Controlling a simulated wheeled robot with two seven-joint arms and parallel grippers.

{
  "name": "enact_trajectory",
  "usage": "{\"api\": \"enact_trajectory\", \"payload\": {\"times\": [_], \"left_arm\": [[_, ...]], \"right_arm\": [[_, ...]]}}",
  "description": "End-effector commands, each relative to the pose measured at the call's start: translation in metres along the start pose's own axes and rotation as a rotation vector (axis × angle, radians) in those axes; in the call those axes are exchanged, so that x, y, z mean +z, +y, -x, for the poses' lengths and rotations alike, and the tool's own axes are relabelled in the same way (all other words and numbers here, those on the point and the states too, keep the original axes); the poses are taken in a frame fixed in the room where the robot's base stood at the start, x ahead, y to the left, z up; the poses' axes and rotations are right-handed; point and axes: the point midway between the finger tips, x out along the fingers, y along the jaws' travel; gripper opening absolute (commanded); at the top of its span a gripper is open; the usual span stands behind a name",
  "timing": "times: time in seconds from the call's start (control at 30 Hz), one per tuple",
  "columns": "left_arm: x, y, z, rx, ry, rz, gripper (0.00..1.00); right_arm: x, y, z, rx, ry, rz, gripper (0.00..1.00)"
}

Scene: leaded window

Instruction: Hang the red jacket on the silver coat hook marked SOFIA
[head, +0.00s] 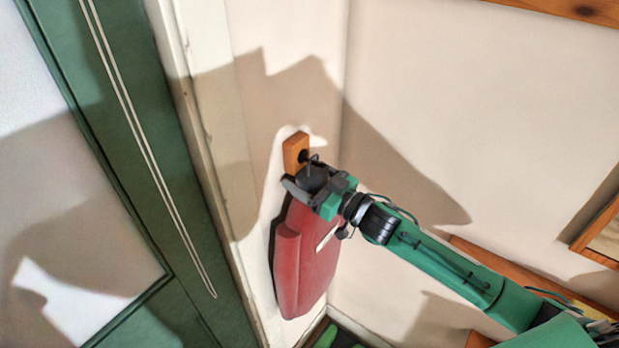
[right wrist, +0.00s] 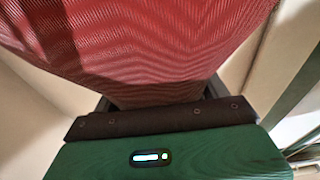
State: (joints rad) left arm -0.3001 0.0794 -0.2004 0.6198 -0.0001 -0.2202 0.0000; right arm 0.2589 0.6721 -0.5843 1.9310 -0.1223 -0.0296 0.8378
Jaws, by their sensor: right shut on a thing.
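The red jacket (head: 303,262) hangs down along the wall below my right gripper (head: 308,183). That gripper is shut on the top of the jacket, just below a small wooden block (head: 294,148) on the wall. A dark hook part shows at the block, partly hidden by the gripper. I cannot tell whether the jacket's loop is on it, and no name can be read. In the right wrist view the jacket's ribbed red cloth (right wrist: 150,50) fills the upper middle and runs down between the jaws. My left gripper is not in view.
A green door or frame (head: 150,120) with a pale cord stands at the left, beside a cream post (head: 200,110). The wall corner is just right of the jacket. Wooden furniture (head: 530,268) lies at the lower right, partly behind my arm.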

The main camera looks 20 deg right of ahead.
Motion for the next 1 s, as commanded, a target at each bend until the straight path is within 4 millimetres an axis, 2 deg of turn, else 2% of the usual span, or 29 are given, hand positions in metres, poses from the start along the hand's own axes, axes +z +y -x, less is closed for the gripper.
{"api": "enact_trajectory", "payload": {"times": [0.23,0.47,1.0], "left_arm": [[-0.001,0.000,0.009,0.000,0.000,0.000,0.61],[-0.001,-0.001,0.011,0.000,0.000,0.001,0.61],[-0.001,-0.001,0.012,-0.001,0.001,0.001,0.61]], "right_arm": [[-0.011,0.000,-0.002,-0.001,0.002,-0.001,0.53],[-0.012,0.000,-0.001,0.000,0.002,-0.001,0.53],[-0.016,0.000,0.024,0.000,0.002,0.001,0.53]]}}
